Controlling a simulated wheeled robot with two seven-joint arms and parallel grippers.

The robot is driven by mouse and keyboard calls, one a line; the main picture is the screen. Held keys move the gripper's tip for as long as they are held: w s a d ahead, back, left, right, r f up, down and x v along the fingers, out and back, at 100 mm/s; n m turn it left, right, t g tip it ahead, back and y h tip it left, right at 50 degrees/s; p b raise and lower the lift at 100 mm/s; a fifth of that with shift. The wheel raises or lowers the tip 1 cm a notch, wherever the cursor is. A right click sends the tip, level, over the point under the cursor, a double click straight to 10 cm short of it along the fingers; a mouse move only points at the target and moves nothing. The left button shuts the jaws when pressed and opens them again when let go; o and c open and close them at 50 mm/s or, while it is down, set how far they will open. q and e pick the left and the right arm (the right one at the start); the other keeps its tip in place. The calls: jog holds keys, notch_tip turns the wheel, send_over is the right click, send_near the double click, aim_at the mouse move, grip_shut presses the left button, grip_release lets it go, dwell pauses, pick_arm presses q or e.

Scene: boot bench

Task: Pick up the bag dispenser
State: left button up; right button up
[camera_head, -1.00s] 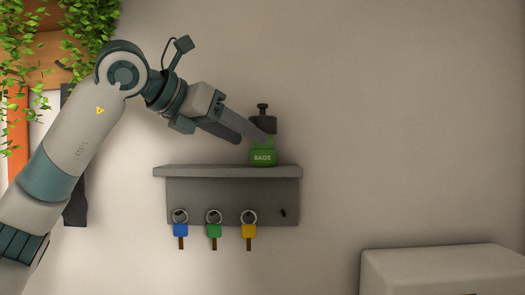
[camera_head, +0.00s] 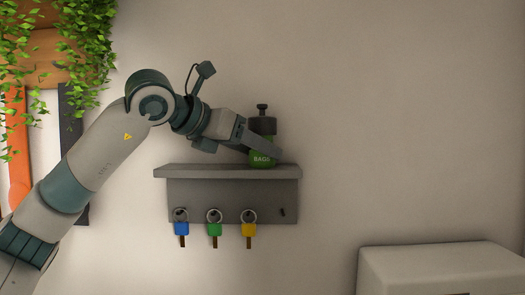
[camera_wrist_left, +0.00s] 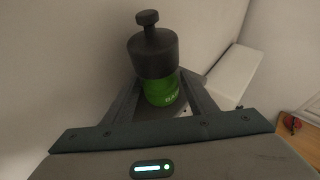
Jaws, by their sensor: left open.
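The bag dispenser (camera_head: 263,127) is a green bottle with a dark grey top, a knob and white "BAGS" lettering. It stands upright on the grey wall shelf (camera_head: 190,171). My left gripper (camera_head: 265,147) is at the dispenser's lower half, and one finger crosses in front of it, hiding part of the green body. In the left wrist view the dispenser (camera_wrist_left: 153,58) stands between the two spread fingers (camera_wrist_left: 162,98). The gripper is open, and I cannot tell whether a finger touches the bottle. My right gripper is not in view.
Blue (camera_head: 181,228), green (camera_head: 214,229) and yellow (camera_head: 249,229) keys hang on rings under the shelf, beside an empty peg (camera_head: 283,212). A pale box-like piece (camera_head: 440,265) stands at lower right. Leaves (camera_head: 88,50) hang at upper left. The wall right of the shelf is clear.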

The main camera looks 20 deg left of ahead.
aim_at(251, 128)
pick_arm(q)
jog(key=c, duration=0.9)
jog(key=shift+r, duration=0.2)
jog(key=shift+c, duration=0.2)
jog(key=shift+r+b, duration=0.55)
jog(key=shift+r, duration=0.05)
notch_tip(251, 128, up, 2)
jog(key=shift+r+b, duration=0.1)
jog(key=shift+b, duration=0.5)
jog(key=s+d+r+b, duration=0.4)
jog(key=s+d+r, duration=0.2)
jog(key=d, duration=0.4)
jog(key=shift+s+r+b, duration=0.15)
jog(key=shift+r+b, duration=0.2)
jog(key=shift+r, duration=0.35)
jog(key=shift+a, duration=0.1)
